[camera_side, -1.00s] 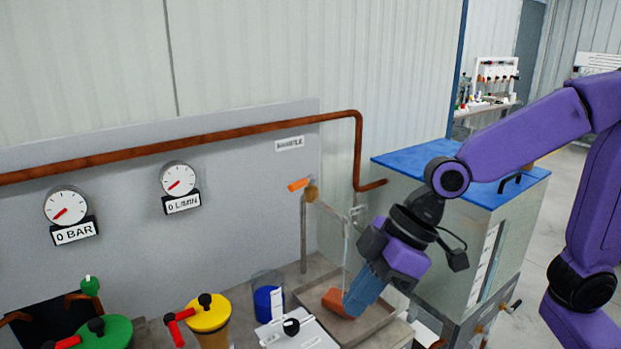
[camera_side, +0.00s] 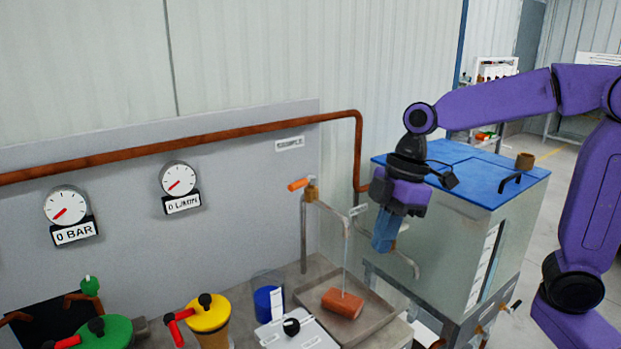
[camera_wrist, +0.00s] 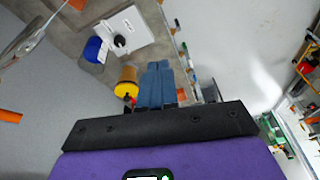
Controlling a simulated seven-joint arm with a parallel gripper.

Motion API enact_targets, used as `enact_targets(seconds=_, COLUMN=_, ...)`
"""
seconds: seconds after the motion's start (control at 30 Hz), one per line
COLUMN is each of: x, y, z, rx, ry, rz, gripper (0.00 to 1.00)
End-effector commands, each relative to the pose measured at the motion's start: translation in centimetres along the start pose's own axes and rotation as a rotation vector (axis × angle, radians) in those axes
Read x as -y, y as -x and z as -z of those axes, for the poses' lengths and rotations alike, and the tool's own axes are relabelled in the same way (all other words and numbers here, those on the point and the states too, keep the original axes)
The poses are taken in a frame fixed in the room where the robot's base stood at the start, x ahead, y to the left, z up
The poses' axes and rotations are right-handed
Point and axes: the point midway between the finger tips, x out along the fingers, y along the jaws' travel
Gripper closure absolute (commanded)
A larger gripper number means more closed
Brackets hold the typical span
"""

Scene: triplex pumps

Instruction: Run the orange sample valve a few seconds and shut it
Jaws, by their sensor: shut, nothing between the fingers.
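The sample valve's orange handle (camera_side: 299,184) sticks out to the left of its brass body (camera_side: 311,192), below the SAMPLE label (camera_side: 289,144). The handle also shows at the left edge of the wrist view (camera_wrist: 10,116). A thin pale stream (camera_side: 344,265) runs down from the spout (camera_side: 335,212) towards a reddish-brown block (camera_side: 343,303) in the shallow tray (camera_side: 375,330). My gripper (camera_side: 382,247) is shut and empty, its blue fingers pointing down, to the right of the spout and apart from the valve. Its fingers also show in the wrist view (camera_wrist: 155,68).
A tank with a blue lid (camera_side: 440,175) stands close behind and right of my gripper. A blue container (camera_side: 267,303), a white box (camera_side: 295,335) and a yellow-topped pump (camera_side: 209,315) stand left of the tray. A copper pipe (camera_side: 200,138) runs along the wall panel.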

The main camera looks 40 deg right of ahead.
Motion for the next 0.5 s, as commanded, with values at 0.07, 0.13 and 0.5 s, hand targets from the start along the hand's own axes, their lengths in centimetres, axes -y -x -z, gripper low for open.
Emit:
enact_targets(seconds=0.07, x=-2.4, y=0.8, z=0.7, rx=-0.031, ry=0.027, rz=-0.013, gripper=1.00)
enact_targets(seconds=0.13, x=-4.4, y=1.6, z=1.1, rx=-0.058, ry=0.058, rz=-0.027, gripper=1.00)
enact_targets(seconds=0.5, x=-14.3, y=6.2, z=1.0, rx=-0.174, ry=0.242, rz=-0.156, gripper=1.00)
